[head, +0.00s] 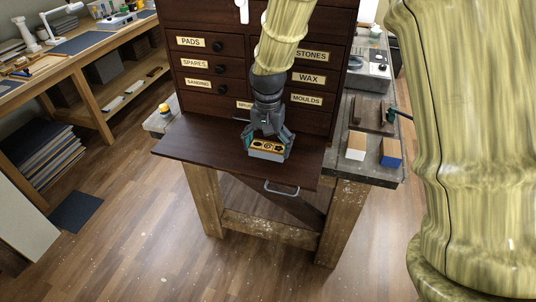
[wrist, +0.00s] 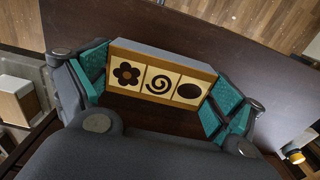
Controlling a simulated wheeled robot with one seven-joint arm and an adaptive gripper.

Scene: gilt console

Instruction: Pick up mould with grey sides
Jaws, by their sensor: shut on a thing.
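The mould with grey sides (head: 267,154) is a small block over the dark fold-down board. In the wrist view its tan face (wrist: 158,84) has a flower, a spiral and an oval, and a strip of grey side shows along its far edge. My gripper (head: 268,148) is shut on it. In the wrist view the teal finger pads of my gripper (wrist: 160,88) press on the mould's two short ends. I cannot tell whether the mould touches the board or hangs just above it.
The dark board (head: 205,148) is otherwise bare. A dark drawer cabinet (head: 215,75) stands close behind. On the grey bench at right are a wood-topped white block (head: 356,146) and a blue-sided one (head: 391,153). A yellow-topped jar (head: 165,109) stands at left.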

